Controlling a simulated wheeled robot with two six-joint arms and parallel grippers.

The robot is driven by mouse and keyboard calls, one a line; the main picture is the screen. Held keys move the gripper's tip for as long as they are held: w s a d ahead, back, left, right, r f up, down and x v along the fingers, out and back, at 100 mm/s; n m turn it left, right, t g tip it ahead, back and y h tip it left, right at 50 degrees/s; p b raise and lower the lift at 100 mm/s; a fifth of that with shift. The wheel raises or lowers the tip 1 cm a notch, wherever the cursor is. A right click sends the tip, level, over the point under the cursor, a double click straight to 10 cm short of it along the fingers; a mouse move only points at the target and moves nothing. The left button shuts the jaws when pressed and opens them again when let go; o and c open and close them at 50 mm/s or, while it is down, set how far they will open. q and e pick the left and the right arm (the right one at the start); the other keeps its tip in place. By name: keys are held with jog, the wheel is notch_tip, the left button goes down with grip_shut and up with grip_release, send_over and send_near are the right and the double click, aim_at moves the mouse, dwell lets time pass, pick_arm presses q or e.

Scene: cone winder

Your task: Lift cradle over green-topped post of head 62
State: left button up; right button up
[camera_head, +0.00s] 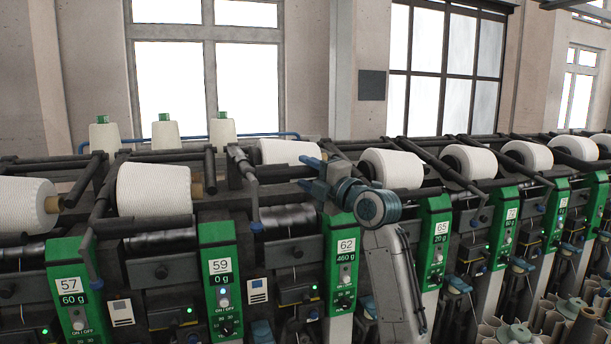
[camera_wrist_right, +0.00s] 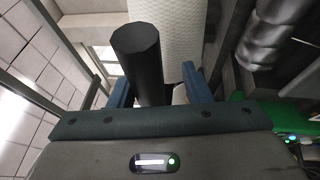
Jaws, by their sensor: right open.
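The green-fronted post of head 62 (camera_head: 343,272) stands near the middle of the head view, labelled 62 and 460 g. My right gripper (camera_head: 306,172) is above and slightly left of this post, its blue fingers pointing left, in front of the white yarn cone (camera_head: 290,150). In the right wrist view the gripper (camera_wrist_right: 156,82) is open. A dark round bar (camera_wrist_right: 137,55), seemingly part of the cradle, shows between its fingers; contact cannot be told. The cone also shows there (camera_wrist_right: 175,18). My arm and gripper hide much of the cradle in the head view. My left gripper is not in view.
Post 59 (camera_head: 221,292) and post 65 (camera_head: 433,262) stand on either side. Cone heads and dark bars run along the machine. Several cones with green tops (camera_head: 163,134) stand behind at the left. Tubes (camera_head: 551,325) crowd the lower right.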

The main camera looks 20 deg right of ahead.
jog(key=b+v, duration=0.3)
jog(key=v, duration=0.7)
jog(key=shift+b, duration=0.4)
jog(key=shift+f, duration=0.1)
dwell(0.5)
